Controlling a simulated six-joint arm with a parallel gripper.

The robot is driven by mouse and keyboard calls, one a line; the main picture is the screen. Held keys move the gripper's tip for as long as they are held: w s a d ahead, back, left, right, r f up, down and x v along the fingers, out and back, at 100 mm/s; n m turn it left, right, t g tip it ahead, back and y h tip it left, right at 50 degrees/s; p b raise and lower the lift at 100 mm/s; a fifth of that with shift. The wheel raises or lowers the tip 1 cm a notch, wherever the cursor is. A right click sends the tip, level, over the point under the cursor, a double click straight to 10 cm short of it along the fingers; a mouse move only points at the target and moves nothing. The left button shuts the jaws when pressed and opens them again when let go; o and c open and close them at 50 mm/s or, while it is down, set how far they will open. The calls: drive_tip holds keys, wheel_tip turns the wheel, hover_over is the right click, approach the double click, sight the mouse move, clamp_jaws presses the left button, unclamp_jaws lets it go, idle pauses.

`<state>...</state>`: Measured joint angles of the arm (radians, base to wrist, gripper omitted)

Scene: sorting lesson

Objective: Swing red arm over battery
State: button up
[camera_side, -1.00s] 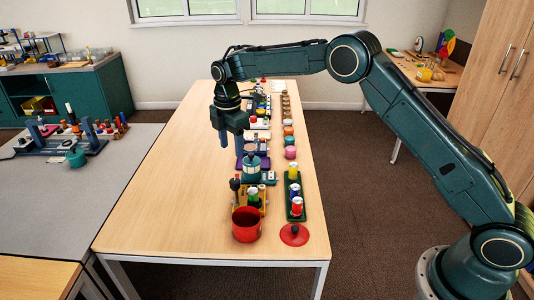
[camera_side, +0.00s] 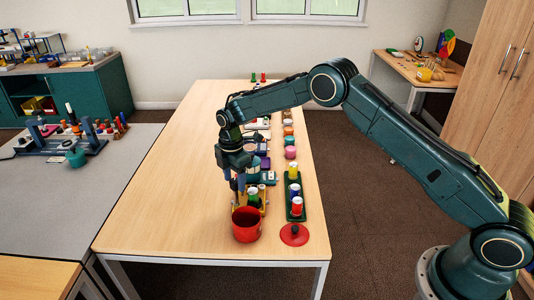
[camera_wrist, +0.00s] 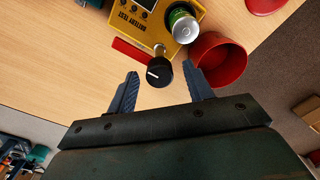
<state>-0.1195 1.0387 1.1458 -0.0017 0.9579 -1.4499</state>
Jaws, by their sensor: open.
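The yellow battery tester (camera_wrist: 139,22) lies at the top of the wrist view, and part of it shows in the side view (camera_side: 264,205). A flat red arm (camera_wrist: 128,51) runs along its edge. A black knob (camera_wrist: 159,72) with a white mark is close to the red arm's end; I cannot tell if they are joined. A green and silver battery (camera_wrist: 183,23) stands on the tester, apart from the red arm. My gripper (camera_wrist: 161,91) is open, its blue fingers on either side of the knob. In the side view my gripper (camera_side: 238,190) hangs over the tester's left side.
A red open bin (camera_side: 246,226) stands just in front of the tester, close to my right finger in the wrist view. A green tray (camera_side: 288,204) with cans and a red disc with a knob (camera_side: 294,236) are to its right. The table's left half is clear.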

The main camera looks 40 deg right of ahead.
drive_tip(key=shift+f, duration=0.1)
drive_tip(key=shift+c, duration=0.4)
drive_tip(key=c, duration=0.9)
drive_tip(key=shift+m, duration=0.4)
drive_tip(key=m, duration=0.8)
drive_tip(key=shift+m, duration=0.3)
drive_tip(key=m, duration=0.4)
drive_tip(key=shift+m, duration=2.3)
